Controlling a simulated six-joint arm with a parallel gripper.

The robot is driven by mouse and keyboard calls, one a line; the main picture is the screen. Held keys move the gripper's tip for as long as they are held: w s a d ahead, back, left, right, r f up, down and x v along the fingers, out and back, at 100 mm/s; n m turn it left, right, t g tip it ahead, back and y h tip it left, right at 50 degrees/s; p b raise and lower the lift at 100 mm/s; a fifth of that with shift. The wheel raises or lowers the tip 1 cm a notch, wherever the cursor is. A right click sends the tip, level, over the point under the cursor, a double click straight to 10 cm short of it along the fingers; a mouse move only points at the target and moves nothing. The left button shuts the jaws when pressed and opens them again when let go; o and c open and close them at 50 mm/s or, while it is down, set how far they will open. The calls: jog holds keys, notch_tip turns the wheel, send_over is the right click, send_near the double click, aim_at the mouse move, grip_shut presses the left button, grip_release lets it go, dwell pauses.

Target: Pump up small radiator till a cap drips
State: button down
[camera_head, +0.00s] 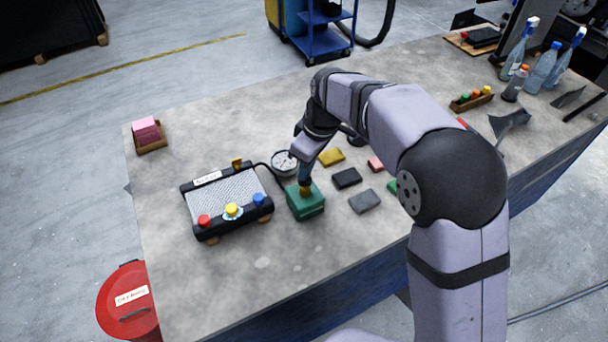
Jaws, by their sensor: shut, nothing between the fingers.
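The small radiator (226,197) lies on the left of the bench, a silvery mesh core in a black frame with a white label. Along its front edge are a red cap (204,221), a yellow cap (232,209) and a blue cap (258,199). A pale blue-white patch shows around the yellow cap's base. A brass-coloured fitting (237,163) sits at the back edge. A dark hose runs from there toward a round gauge (285,162), whose reading is too small to tell. My gripper (305,186) is shut, pointing down at the top of the green pump box (306,207); its fingertips appear to touch it.
Yellow (331,156), black (347,178) and grey (364,201) blocks lie right of the pump. Pink pads (146,130) sit in a tray at the back left. Bottles (541,68) stand far right. A red bin (128,304) is on the floor. The bench's front left is clear.

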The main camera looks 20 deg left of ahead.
jog(key=shift+f, duration=0.5)
jog(key=shift+p+v, duration=0.6)
jog(key=shift+v, duration=0.25)
jog(key=shift+a+r, duration=0.15)
jog(key=shift+r, duration=0.05)
jog(key=shift+p+v, duration=0.85)
jog(key=shift+w+a+f, duration=0.1)
jog(key=shift+a+f, duration=0.05)
jog(key=shift+a, duration=0.05)
